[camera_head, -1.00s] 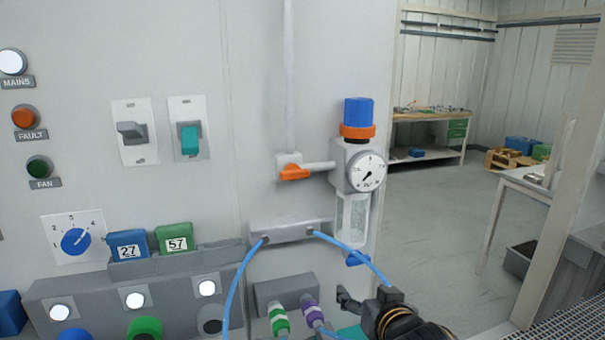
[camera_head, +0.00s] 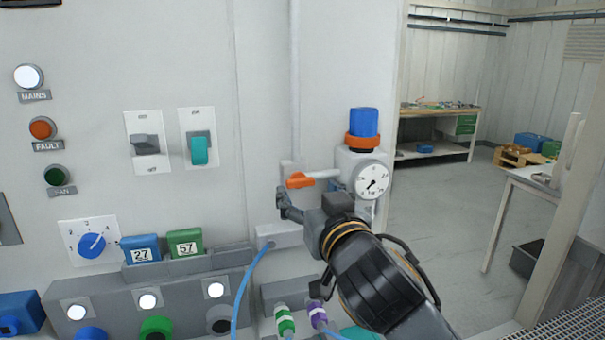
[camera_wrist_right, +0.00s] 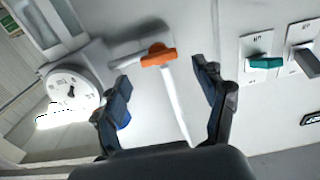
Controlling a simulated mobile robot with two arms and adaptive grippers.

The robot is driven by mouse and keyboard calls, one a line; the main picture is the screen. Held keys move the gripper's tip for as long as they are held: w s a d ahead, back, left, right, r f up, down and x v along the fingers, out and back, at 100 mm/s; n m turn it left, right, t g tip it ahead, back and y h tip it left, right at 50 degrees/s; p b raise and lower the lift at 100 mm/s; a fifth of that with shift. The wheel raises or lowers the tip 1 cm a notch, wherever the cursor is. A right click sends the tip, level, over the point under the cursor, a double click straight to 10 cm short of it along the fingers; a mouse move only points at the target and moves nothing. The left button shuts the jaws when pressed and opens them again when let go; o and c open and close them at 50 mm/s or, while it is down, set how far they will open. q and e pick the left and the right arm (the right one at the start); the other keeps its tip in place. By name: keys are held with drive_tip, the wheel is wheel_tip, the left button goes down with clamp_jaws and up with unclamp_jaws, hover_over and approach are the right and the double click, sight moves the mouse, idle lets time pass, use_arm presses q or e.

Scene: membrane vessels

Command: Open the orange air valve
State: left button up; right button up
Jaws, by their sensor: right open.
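The orange air valve (camera_head: 299,180) is a small lever handle on a white pipe on the grey panel, left of the pressure gauge (camera_head: 372,181). Its handle lies roughly sideways, in line with the short horizontal pipe. My right gripper (camera_head: 287,200) is just below the handle in the head view. In the right wrist view the valve (camera_wrist_right: 158,55) shows ahead of and between the spread fingers of the right gripper (camera_wrist_right: 163,85). The fingers are open, with nothing between them, and appear apart from the handle. My left gripper is not in view.
A blue-topped regulator (camera_head: 363,127) stands right of the valve. A blue hose (camera_head: 248,285) runs below. Two rocker switches, the teal one (camera_head: 199,150) on the right, and a box with lit buttons (camera_head: 180,293) are to the left. A doorway opens at right.

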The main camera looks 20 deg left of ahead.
sight(302, 182)
drive_tip(key=shift+p+x, duration=0.55)
drive_tip(key=shift+x, duration=1.65)
drive_tip(key=c, duration=1.2)
drive_tip(key=shift+o, duration=0.2)
